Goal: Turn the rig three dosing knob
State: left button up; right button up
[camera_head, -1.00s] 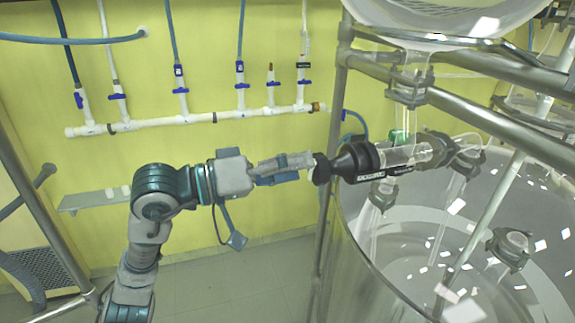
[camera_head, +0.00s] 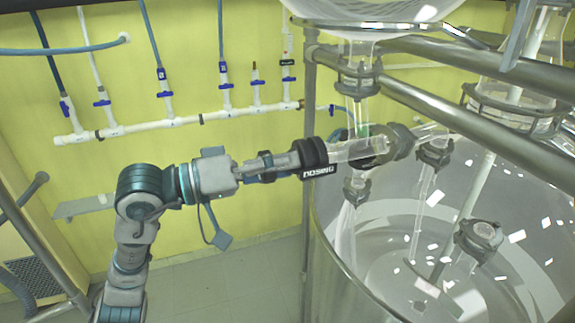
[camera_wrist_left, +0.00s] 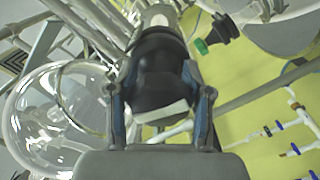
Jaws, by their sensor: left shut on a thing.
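The dosing knob (camera_head: 312,155) is a black cylinder with white "DOSING" lettering, on the end of a horizontal glass valve (camera_head: 357,149) above the large glass vessel. My left gripper (camera_head: 290,160) reaches it from the left and is shut on it. In the left wrist view the knob (camera_wrist_left: 160,75) is a black body with a pale label strip at its near end, between the two fingers of my left gripper (camera_wrist_left: 160,98). The fingers hide part of the knob in the head view. My right gripper is in neither view.
The large glass vessel (camera_head: 327,246) stands below and to the right. Metal frame rails (camera_head: 430,99) run above it, and an upright post (camera_head: 308,100) stands just behind the knob. A white pipe with blue valves (camera_head: 185,119) runs along the yellow wall.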

pick_arm(q)
jog(key=shift+w+a+r+n, duration=0.1)
jog(key=shift+a+n, duration=0.15)
jog(key=shift+n, duration=0.05)
pick_arm(e)
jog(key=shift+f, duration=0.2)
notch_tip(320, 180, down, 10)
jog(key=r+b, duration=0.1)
jog(key=b, duration=0.9)
pick_arm(q)
jog(key=shift+a+f+m+b, duration=0.1)
jog(key=shift+m+b, duration=0.3)
jog(key=shift+m, duration=7.8)
jog(key=shift+a+f+m+b, duration=0.1)
jog(key=shift+m+b, duration=0.3)
jog(key=shift+m, duration=7.8)
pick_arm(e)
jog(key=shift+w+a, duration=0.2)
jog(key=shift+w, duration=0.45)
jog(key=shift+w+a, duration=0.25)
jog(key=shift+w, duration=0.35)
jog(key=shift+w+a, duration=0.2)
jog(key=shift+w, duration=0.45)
